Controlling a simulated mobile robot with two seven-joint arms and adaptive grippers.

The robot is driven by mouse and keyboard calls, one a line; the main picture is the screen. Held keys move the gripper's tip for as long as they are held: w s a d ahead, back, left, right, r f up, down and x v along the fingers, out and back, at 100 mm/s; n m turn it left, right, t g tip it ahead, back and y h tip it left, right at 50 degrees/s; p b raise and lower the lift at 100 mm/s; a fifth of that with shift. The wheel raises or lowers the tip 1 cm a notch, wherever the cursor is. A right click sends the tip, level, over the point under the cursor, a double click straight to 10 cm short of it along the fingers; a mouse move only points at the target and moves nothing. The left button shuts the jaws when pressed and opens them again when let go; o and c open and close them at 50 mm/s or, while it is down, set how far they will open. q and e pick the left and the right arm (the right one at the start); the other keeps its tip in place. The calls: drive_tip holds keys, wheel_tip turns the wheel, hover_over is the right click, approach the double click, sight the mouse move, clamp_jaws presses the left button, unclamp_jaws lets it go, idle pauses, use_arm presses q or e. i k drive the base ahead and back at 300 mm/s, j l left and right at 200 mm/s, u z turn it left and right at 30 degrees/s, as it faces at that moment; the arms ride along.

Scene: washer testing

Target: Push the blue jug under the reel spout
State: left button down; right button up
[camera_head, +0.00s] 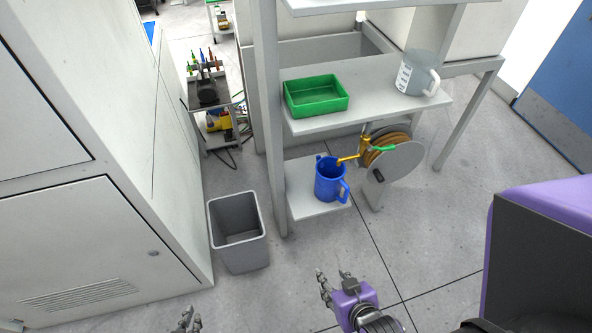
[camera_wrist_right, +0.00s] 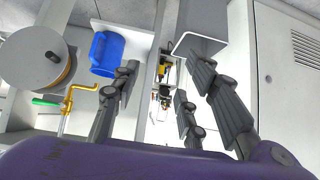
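The blue jug (camera_head: 329,182) stands upright on a low white shelf (camera_head: 307,205), its handle toward the right front. It also shows in the right wrist view (camera_wrist_right: 106,54). The brass reel spout (camera_head: 349,158) comes from the hose reel (camera_head: 394,165) on the right, and its tip overlaps the jug's rim in the head view. I cannot tell exactly how the tip lines up with the opening. My right gripper (camera_head: 326,287) is open and empty, in front of the jug and apart from it. My left gripper (camera_head: 186,321) shows only its fingertips at the bottom edge.
A grey bin (camera_head: 238,250) stands on the floor left of the shelf. A green tray (camera_head: 316,96) and a clear jug (camera_head: 417,75) sit on the shelf above. A large white cabinet (camera_head: 100,235) borders the left.

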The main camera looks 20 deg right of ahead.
sight(329, 180)
drive_tip(key=i+j+z, duration=0.2)
drive_tip(key=j+z, duration=0.2)
drive_tip(key=j, duration=0.6)
drive_tip(key=j+z, duration=0.35)
drive_tip(key=j, duration=0.7)
drive_tip(key=i, duration=0.05)
